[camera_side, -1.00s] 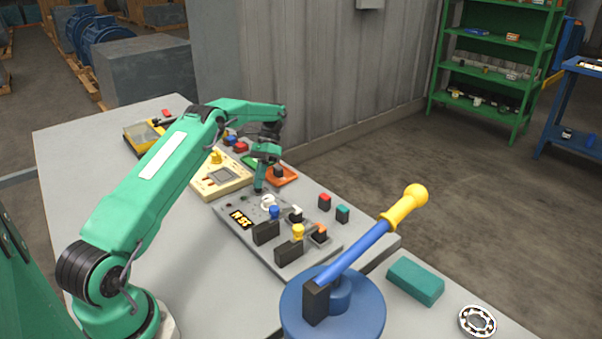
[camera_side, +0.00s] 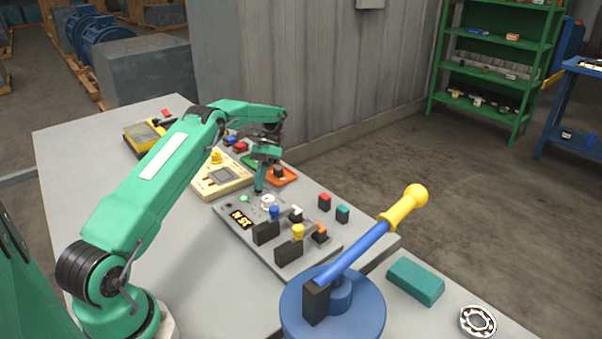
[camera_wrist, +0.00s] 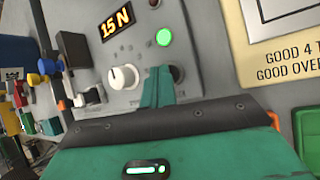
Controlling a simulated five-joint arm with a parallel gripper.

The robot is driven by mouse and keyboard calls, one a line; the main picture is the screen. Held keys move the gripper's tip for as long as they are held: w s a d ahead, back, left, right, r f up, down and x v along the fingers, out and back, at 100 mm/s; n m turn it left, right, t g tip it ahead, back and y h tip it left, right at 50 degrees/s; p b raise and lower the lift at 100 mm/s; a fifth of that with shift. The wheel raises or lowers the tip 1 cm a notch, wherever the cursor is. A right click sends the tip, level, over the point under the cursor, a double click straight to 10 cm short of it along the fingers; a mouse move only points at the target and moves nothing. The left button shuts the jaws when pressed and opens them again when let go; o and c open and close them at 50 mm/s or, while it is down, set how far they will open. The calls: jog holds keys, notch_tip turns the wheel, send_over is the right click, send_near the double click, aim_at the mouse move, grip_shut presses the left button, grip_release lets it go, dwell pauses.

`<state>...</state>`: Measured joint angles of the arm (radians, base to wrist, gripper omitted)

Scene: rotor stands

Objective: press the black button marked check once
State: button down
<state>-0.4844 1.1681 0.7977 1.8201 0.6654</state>
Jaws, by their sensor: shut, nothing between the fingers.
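The grey panel (camera_side: 228,211) shows a lit green lamp (camera_side: 243,198), a white knob (camera_side: 268,201) and an orange-lit display (camera_side: 241,219). My gripper (camera_side: 259,189) points down at the panel's far end, its fingers together and empty. In the wrist view the fingertips (camera_wrist: 160,72) are between the white knob (camera_wrist: 123,77) and a small dark round part (camera_wrist: 178,73), below the lit green lamp (camera_wrist: 164,37). That dark part may be the check button. I can read no check label, and I cannot tell whether the fingertips touch it. The display (camera_wrist: 115,20) reads 15 N.
Black blocks with blue and yellow levers (camera_side: 298,232) stand on the panel's near half. A cream box (camera_side: 222,187) and an orange tray (camera_side: 283,175) lie beyond. A blue stand with a yellow-handled lever (camera_side: 365,252) is in front.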

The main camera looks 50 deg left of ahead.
jog(key=shift+r, duration=0.8)
jog(key=shift+r, duration=0.15)
jog(key=shift+r, duration=2.4)
